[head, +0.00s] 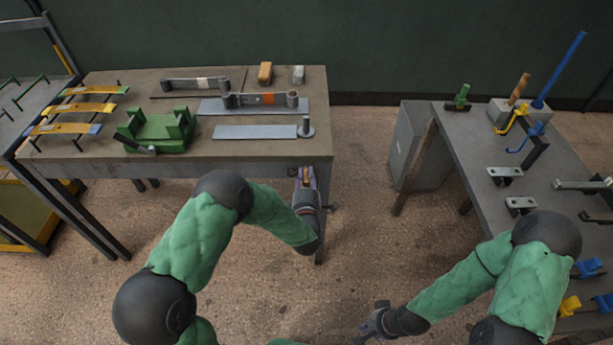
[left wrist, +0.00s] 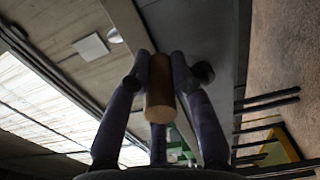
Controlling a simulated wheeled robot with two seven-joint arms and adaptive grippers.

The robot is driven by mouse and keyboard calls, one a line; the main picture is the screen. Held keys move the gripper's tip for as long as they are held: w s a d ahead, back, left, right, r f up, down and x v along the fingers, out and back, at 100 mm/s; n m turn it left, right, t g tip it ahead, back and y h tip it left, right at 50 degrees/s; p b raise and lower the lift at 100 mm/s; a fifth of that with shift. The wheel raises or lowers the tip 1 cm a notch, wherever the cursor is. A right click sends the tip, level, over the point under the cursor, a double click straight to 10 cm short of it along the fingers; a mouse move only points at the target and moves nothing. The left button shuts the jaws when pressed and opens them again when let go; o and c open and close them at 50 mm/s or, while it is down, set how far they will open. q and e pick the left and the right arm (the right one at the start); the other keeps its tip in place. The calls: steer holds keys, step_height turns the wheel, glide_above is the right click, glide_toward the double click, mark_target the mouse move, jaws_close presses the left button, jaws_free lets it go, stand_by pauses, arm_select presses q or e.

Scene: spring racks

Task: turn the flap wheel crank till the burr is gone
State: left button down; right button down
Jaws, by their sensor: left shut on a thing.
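My left gripper (head: 305,178) is at the front right corner of the left workbench, just below the top's edge. It is shut on a tan, round wooden crank handle (left wrist: 160,90), which lies between the dark fingers in the left wrist view. The rest of the crank is hidden by my gripper. I cannot make out the flap wheel or the burr. My right gripper (head: 376,320) hangs low over the floor between the benches, away from everything; its fingers are too small and dark to read.
The left workbench (head: 180,90) holds a green vise-like fixture (head: 165,130), yellow leaf springs (head: 88,107), a flat grey bar (head: 255,131), a bar with rolled ends (head: 265,100) and two small blocks. The right bench (head: 480,140) carries tools and brackets. The floor between is clear.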

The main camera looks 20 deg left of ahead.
arm_select(q)
steer(key=c, duration=1.1)
jaws_free()
steer(key=shift+w+r, duration=0.1)
steer(key=shift+r, duration=0.15)
steer(key=shift+f, duration=0.1)
steer(key=v, duration=1.2)
